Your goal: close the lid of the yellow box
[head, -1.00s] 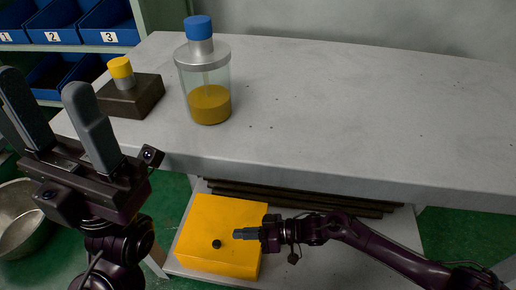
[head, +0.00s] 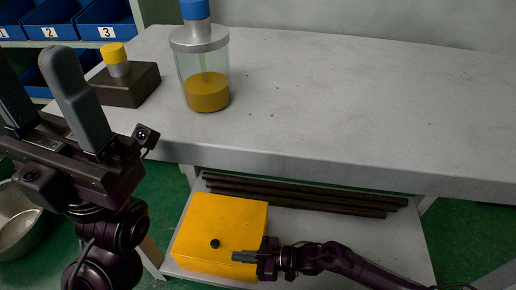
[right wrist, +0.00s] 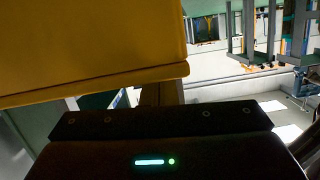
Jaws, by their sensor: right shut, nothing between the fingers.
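The yellow box (head: 203,218) sits on the low shelf under the bench, with a small black knob (head: 215,243) on it. Its lid looks down in the head view, but I cannot tell whether it is fully shut. In the right wrist view a yellow panel (right wrist: 90,45) with a lipped lower edge fills the upper left. My right gripper (head: 243,257) is shut and empty, over the box's lower right part, just right of and below the knob; contact is unclear. My left gripper (head: 28,62) is open and empty at the left, away from the box.
Dark pipes (head: 300,196) lie on the shelf behind the box. The bench top (head: 350,110) above overhangs them. On it stand a jar with amber liquid (head: 207,92) and a dark block with a yellow cap (head: 128,84). Blue bins (head: 105,22) stand at the back left.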

